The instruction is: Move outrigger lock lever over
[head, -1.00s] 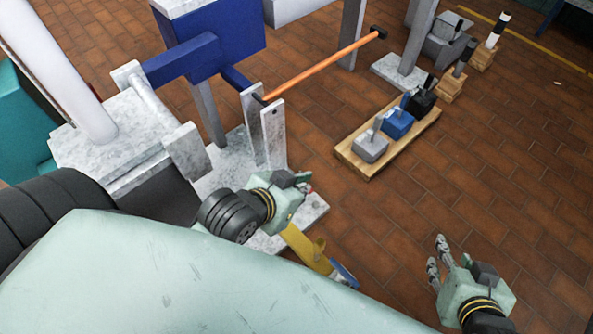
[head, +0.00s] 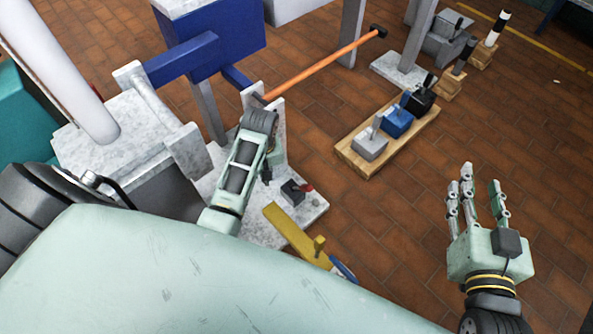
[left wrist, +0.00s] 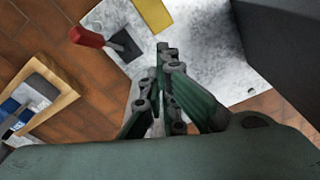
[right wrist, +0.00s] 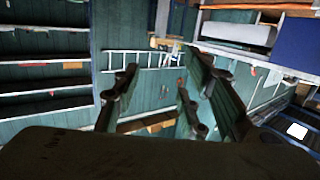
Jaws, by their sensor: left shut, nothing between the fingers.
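A small lever with a red grip (head: 307,187) stands on a dark base (head: 291,194) on the grey speckled plate (head: 262,222); I take it as the outrigger lock lever. In the left wrist view the red grip (left wrist: 88,37) points left, away from its dark base (left wrist: 125,44). My left gripper (head: 266,174) points down just left of the lever, apart from it. The left wrist view shows its fingers (left wrist: 164,58) together, with nothing between them. My right gripper (head: 480,180) is open and empty over the floor, right of the plate; its fingers (right wrist: 160,74) are spread.
A yellow bar (head: 290,230) lies just in front of the lever. Two grey upright posts (head: 277,128) and an orange-handled hammer (head: 320,66) are behind it. A wooden board (head: 362,163) with grey, blue and black levers lies to the right. The tiled floor around my right gripper is clear.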

